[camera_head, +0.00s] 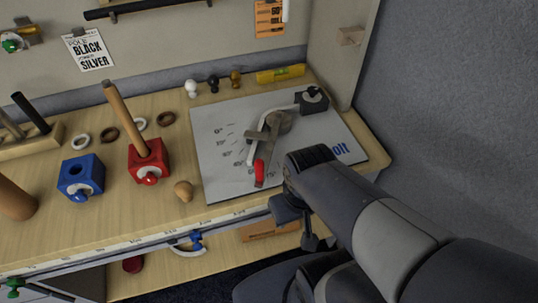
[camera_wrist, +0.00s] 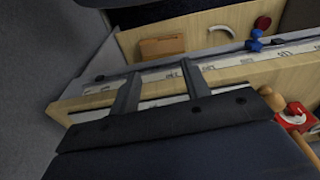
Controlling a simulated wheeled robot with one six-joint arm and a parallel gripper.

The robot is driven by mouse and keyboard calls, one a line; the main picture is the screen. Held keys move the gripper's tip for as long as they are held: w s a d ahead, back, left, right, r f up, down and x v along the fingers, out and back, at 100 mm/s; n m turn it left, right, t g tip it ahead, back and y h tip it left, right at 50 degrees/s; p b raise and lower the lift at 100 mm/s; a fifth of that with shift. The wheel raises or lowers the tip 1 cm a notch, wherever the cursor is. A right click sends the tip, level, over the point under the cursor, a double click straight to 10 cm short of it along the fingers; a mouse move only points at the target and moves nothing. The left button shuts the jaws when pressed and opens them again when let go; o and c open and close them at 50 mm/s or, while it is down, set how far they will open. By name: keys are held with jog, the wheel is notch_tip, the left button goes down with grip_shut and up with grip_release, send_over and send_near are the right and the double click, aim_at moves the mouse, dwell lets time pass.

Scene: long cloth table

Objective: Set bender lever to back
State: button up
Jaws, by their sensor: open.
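The bender stands on a light grey board (camera_head: 215,135) marked with angle lines, at the right end of the table in the head view. Its lever has a red grip (camera_head: 259,173) that points toward the table's front edge. A pale bent rod (camera_head: 275,112) runs from the dark block (camera_head: 312,100) to near the lever. My gripper (camera_head: 298,222) is open and empty, right of and nearer than the red grip, by the table's front edge. In the wrist view its two fingers (camera_wrist: 160,72) are apart over the edge. The lever does not show there.
A red block (camera_head: 148,160) with an upright wooden rod and a blue block (camera_head: 82,175) stand left of the board. A wooden knob (camera_head: 184,190) lies near the front edge. A yellow level (camera_head: 280,74) lies behind. A panel (camera_head: 342,45) rises at the right.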

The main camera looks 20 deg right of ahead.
notch_tip(320, 180, up, 7)
jog(key=m+g+y+p, duration=0.3)
jog(key=m+y, duration=0.1)
jog(key=m, duration=1.2)
send_over(258, 181)
jog(key=w+d, duration=0.1)
jog(key=d, duration=0.3)
jog(key=x, duration=1)
jog(key=shift+w+a+f+p, duration=0.15)
jog(key=shift+w+a+p, duration=0.15)
jog(key=shift+w+p, duration=0.1)
jog(key=shift+t, duration=0.3)
jog(key=shift+c, duration=0.4)
grip_shut()
